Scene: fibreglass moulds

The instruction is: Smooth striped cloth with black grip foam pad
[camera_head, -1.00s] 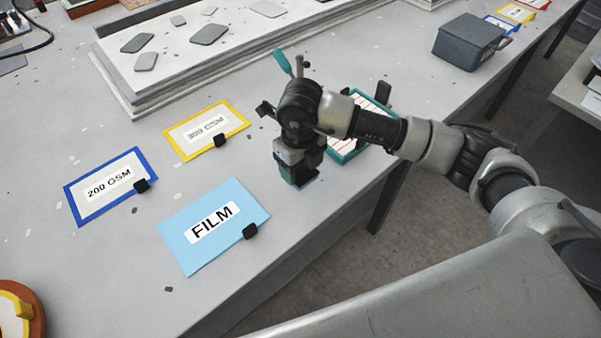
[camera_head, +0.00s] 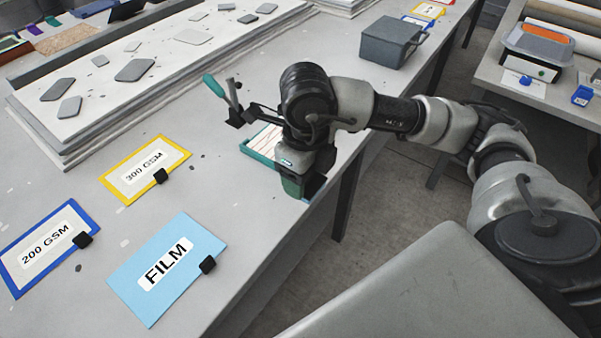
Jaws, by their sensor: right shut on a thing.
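The striped cloth (camera_head: 263,141), pale with thin reddish lines, lies in a teal-edged frame near the front edge of the table. My right arm and gripper hide its right part. My right gripper (camera_head: 305,178) points down at the cloth's near right side and is shut on the black grip foam pad (camera_head: 292,188). Only a teal and dark part of the pad shows below the jaws. I cannot tell whether the pad touches the cloth. My left gripper is out of view.
Cards marked FILM (camera_head: 168,265), 200 GSM (camera_head: 46,247) and 300 GSM (camera_head: 146,168) lie at left. A teal-handled tool (camera_head: 214,86) stands behind the cloth. A grey box (camera_head: 391,42) sits farther back. The table's front edge is close to my gripper.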

